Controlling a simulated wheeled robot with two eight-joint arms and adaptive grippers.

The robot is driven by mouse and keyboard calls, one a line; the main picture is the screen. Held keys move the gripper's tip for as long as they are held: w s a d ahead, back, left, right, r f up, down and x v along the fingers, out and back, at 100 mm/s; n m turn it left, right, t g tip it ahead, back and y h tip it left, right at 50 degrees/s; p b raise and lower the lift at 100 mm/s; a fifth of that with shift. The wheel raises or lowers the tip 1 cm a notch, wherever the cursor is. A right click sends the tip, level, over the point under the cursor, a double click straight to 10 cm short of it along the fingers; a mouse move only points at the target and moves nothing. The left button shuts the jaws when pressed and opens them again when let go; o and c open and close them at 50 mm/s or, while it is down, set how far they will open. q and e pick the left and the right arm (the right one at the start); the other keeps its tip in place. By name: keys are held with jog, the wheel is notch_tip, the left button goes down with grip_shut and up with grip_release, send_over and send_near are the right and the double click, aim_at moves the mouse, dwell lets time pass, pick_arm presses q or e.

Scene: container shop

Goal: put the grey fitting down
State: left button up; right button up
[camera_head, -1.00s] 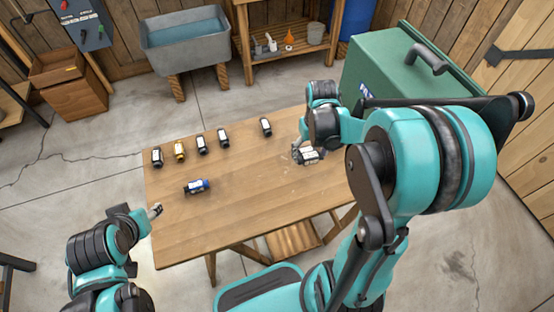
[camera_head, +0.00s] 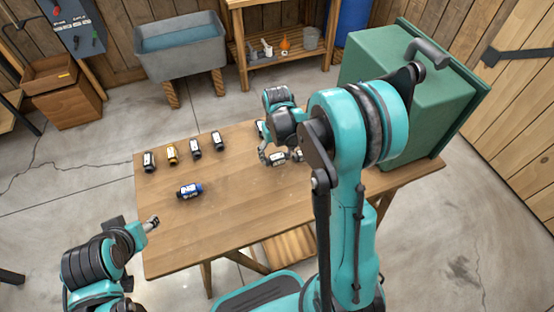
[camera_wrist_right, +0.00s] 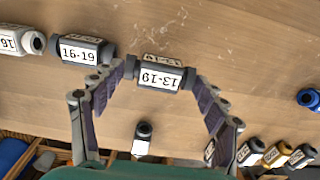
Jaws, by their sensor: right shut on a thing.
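The grey fitting (camera_head: 278,159), labelled 13-19, is at my right gripper (camera_head: 279,156) over the right half of the wooden table (camera_head: 235,205). In the right wrist view the fitting (camera_wrist_right: 161,73) lies crosswise between the fingertips of the right gripper (camera_wrist_right: 160,80), which is shut on it. I cannot tell whether it touches the tabletop. My left gripper (camera_head: 152,222) is at the table's left edge, away from the fittings; its fingers are too small to judge.
Several dark fittings (camera_head: 195,149) and a yellow-banded one (camera_head: 172,153) stand along the back left. A blue-banded fitting (camera_head: 189,190) lies in front. A 16-19 fitting (camera_wrist_right: 84,49) is close left of the held one. A green case (camera_head: 410,100) occupies the right end.

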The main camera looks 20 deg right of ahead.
notch_tip(320, 180, down, 2)
jog(key=shift+f+b, duration=0.25)
jog(key=shift+b, duration=0.1)
jog(key=shift+r, duration=0.1)
jog(key=shift+f, duration=0.2)
jog(key=o, duration=1.2)
jog(key=shift+c, duration=0.2)
